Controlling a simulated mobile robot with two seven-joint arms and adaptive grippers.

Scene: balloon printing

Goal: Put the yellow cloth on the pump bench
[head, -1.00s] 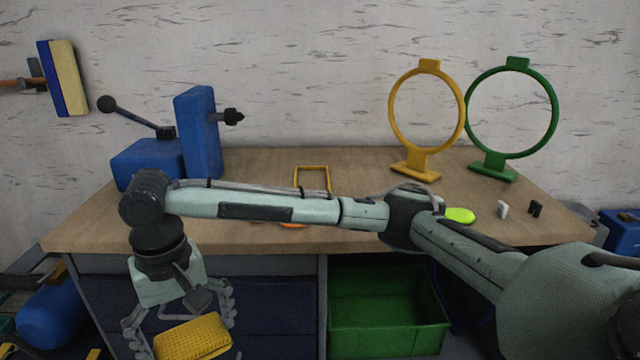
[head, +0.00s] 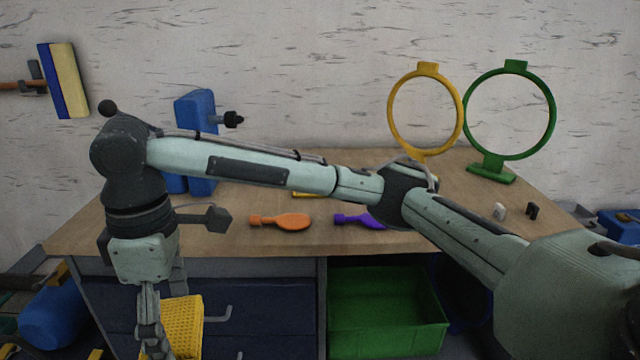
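The yellow cloth (head: 188,318), a textured pad, is at the lower left in the head view, in front of the bench's drawers. My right gripper (head: 168,335), on the arm that comes in from the right, points down and is shut on the cloth. Its fingers partly hide the cloth, which hangs below the bench-top level in the picture. The pump bench (head: 270,238) has a wooden top and carries a blue pump (head: 195,110) at its left, partly hidden by my arm. My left gripper is not in view.
A yellow ring stand (head: 428,66) and a green ring stand (head: 515,67) stand at the back right. A green bin (head: 388,335) sits below. The front left top looks mostly clear.

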